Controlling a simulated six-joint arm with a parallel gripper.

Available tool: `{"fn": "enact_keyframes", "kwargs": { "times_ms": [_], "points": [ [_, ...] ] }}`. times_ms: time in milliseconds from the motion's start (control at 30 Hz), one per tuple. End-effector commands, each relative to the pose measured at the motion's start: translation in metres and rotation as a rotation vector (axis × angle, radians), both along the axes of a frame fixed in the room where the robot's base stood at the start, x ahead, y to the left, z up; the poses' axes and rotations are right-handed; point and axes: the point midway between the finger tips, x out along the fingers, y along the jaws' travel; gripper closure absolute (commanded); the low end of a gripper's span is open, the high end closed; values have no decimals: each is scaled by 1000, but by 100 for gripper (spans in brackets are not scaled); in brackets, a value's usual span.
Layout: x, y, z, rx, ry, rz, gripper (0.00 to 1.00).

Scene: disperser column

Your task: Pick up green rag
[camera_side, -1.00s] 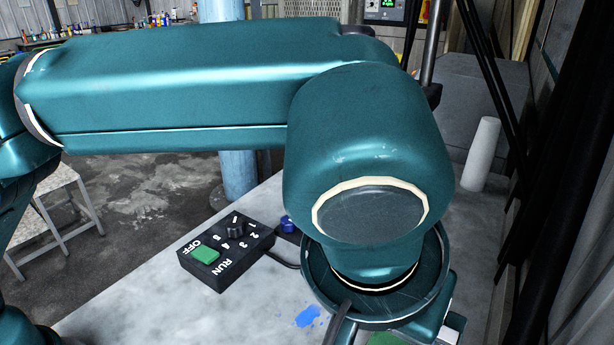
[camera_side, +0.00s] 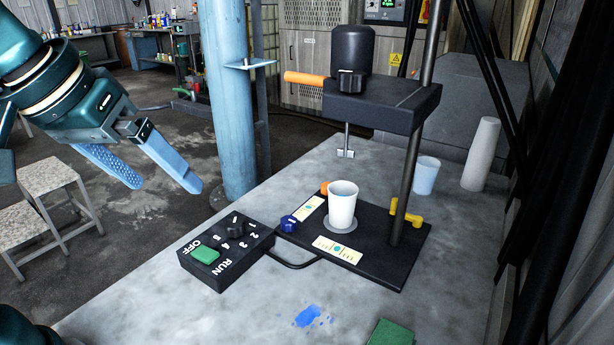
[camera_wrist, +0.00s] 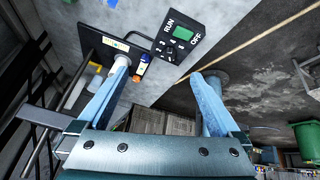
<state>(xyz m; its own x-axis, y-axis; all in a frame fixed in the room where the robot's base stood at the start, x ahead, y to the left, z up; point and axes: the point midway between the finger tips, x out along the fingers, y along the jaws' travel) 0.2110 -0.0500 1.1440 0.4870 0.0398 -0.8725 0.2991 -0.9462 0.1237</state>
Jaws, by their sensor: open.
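The green rag (camera_side: 391,333) lies on the grey table at the bottom edge of the side view, partly cut off by the frame. A sliver of green at the top edge of the wrist view (camera_wrist: 68,2) looks like the same rag. My gripper (camera_side: 163,182) is at the upper left in the side view, over the floor beyond the table's left edge. Its two blue fingers are apart with nothing between them. In the wrist view the fingers (camera_wrist: 166,68) are spread, well away from the rag.
A disperser stand (camera_side: 420,255) holds a white cup (camera_side: 342,205) on its base. A black control box (camera_side: 226,252) with a green button sits to its left. A blue spill (camera_side: 308,316) lies left of the rag. A bluish cup (camera_side: 425,175) and white cylinder (camera_side: 480,155) stand behind.

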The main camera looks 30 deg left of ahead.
Motion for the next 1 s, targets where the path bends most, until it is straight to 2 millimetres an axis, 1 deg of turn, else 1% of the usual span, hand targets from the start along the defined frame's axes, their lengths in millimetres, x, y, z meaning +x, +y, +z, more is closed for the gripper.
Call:
{"fn": "enact_keyframes", "kwargs": {
  "times_ms": [33,167,300,400,500,600,1000],
  "points": [
    [-12,8,-9,7,-5,-2,0],
    [-35,17,-36,35,-1,-56,0],
    [-52,15,-64,66,15,-155,0],
    [-57,11,-80,90,42,-244,0],
    [-54,10,-78,114,23,-294,0],
    [-53,10,-77,123,23,-309,0],
    [-53,10,-77,113,23,-290,0]
  ]
}}
